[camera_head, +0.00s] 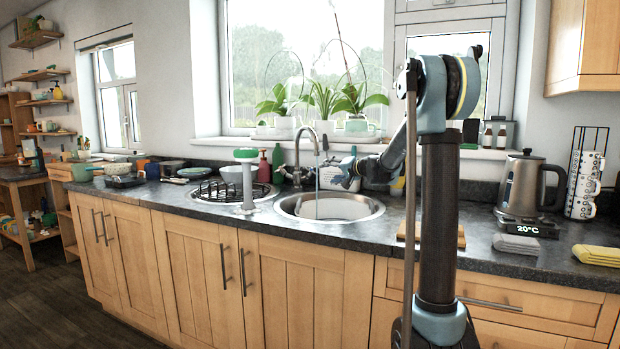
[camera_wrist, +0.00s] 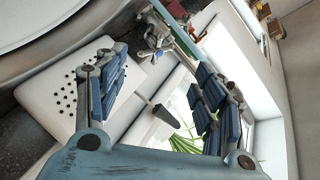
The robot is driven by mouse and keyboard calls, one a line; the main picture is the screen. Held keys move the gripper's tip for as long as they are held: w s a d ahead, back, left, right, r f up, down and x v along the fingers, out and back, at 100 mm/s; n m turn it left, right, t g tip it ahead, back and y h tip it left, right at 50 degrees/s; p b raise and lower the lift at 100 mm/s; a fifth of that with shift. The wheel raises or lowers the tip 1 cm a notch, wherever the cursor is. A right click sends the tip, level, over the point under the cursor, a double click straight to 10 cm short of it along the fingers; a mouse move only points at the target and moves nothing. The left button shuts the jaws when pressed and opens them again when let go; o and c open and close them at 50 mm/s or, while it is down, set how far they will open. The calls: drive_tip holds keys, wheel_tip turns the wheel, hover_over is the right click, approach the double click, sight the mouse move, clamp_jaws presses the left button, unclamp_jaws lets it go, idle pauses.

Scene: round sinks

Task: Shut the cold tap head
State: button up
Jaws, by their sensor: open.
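The chrome tap (camera_head: 306,150) has a gooseneck spout and stands behind the left part of the round sink (camera_head: 330,207). A thin stream of water (camera_head: 317,180) falls from it into the basin. My gripper (camera_head: 335,172) is just right of the spout, above the sink's back edge. In the wrist view its blue-padded fingers are apart with nothing gripped between them (camera_wrist: 160,88). A metallic piece, probably the tap base (camera_wrist: 155,36), lies beyond the fingers, apart from them.
A white perforated piece (camera_wrist: 58,95) lies beside one finger. A white-and-green stand (camera_head: 246,178) and a dark rack (camera_head: 220,191) are left of the sink. Red and green bottles (camera_head: 265,167) stand behind. Potted plants (camera_head: 355,100) line the sill. A kettle (camera_head: 525,183) is at right.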

sight(310, 174)
drive_tip(key=x, duration=1.6)
drive_tip(key=shift+w, duration=0.2)
drive_tip(key=shift+c, duration=0.5)
drive_tip(key=shift+s+d, duration=0.1)
drive_tip(key=c, duration=0.7)
